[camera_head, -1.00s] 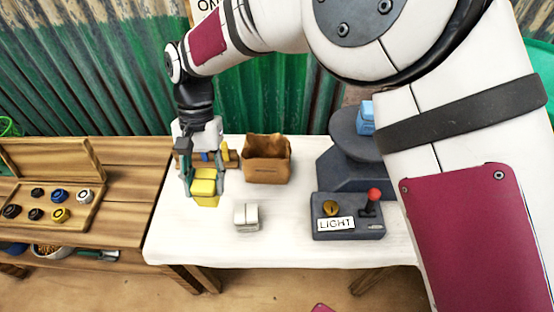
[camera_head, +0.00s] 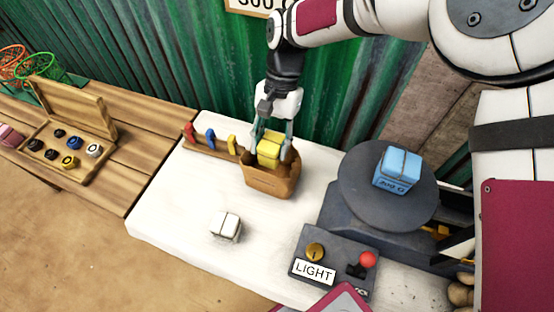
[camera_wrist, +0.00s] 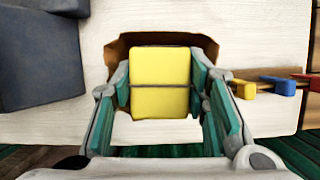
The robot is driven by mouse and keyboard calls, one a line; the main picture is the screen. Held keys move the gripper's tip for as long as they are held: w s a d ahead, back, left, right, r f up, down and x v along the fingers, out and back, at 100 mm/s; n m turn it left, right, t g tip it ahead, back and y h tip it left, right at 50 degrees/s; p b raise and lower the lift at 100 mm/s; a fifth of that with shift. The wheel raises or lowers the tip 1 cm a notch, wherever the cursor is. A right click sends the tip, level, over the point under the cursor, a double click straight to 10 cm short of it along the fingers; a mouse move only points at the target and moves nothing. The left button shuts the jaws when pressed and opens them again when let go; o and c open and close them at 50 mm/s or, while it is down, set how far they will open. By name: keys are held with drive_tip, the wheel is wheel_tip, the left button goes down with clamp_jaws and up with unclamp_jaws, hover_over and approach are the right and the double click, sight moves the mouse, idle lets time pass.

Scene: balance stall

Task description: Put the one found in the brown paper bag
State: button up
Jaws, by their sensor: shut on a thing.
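The brown paper bag (camera_head: 270,184) stands open at the back of the white table, in front of the green wall. My gripper (camera_head: 271,143) is shut on a yellow block (camera_head: 269,151) and holds it over the bag's mouth. In the wrist view the yellow block (camera_wrist: 160,82) sits between the green finger pads, with the bag's rim (camera_wrist: 116,50) around and behind it. How deep the block is inside the bag is hard to tell. A white block (camera_head: 225,226) stands alone on the table. A blue block (camera_head: 398,169) sits on the round scale plate.
The dark scale (camera_head: 370,206) stands right of the bag. A box with a LIGHT label and red-knobbed lever (camera_head: 367,260) is in front. A rack with red, blue and yellow pieces (camera_head: 212,143) is left of the bag. The table's front left is clear.

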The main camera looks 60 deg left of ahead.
sight(272, 162)
drive_tip(key=shift+f, duration=3.2)
drive_tip(key=shift+f, duration=0.1)
drive_tip(key=shift+f, duration=0.4)
drive_tip(key=shift+f, duration=0.1)
drive_tip(key=o, duration=1.4)
